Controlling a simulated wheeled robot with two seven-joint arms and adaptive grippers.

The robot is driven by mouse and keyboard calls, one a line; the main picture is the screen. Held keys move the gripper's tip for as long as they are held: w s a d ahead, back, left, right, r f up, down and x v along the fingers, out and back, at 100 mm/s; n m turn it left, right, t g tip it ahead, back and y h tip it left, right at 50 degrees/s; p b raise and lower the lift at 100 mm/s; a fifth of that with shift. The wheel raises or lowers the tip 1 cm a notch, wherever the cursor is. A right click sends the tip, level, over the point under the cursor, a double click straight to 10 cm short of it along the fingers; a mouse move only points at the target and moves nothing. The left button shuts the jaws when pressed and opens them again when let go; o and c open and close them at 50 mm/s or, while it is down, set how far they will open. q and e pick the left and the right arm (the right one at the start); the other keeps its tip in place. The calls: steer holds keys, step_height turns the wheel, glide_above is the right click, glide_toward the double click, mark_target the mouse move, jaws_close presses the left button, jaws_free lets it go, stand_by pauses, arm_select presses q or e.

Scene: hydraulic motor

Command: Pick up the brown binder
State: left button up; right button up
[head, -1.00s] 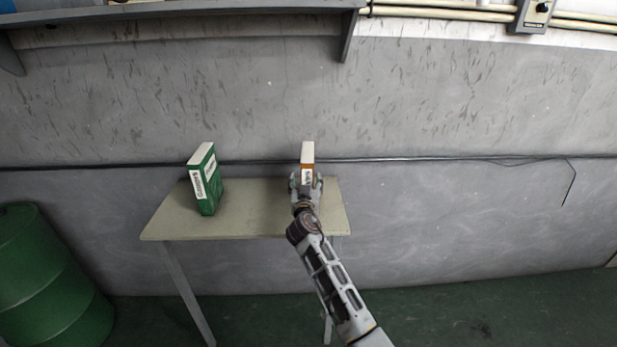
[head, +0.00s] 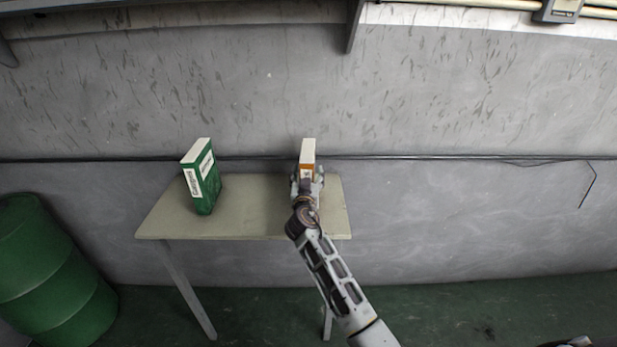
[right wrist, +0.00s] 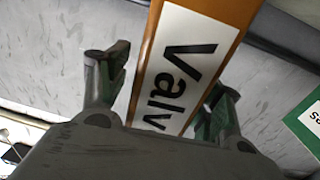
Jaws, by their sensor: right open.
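The brown binder (head: 307,171) stands upright near the right end of the table, with its white top showing. Its orange-brown spine with a white "Valv" label (right wrist: 178,65) shows close up in the right wrist view. My right gripper (head: 308,179) is open at the spine. In the wrist view, one finger of this gripper (right wrist: 160,95) is on each side of the binder, with a visible gap on the left. The gripper hides the binder's lower part in the head view. My left gripper is not in view.
A green binder (head: 203,180) stands on the left part of the beige table (head: 250,215), well apart from the gripper. A grey wall (head: 450,120) is close behind the table. A green drum (head: 45,270) stands at the left. A shelf (head: 180,5) overhangs at the top.

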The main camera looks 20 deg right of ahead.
mark_target(307, 155)
steer(key=shift+w+f, duration=0.1)
steer(key=c, duration=1.4)
steer(key=shift+r, duration=0.25)
steer(key=shift+c, duration=0.2)
steer(key=shift+r+b, duration=0.4)
steer(key=shift+r, duration=4.5)
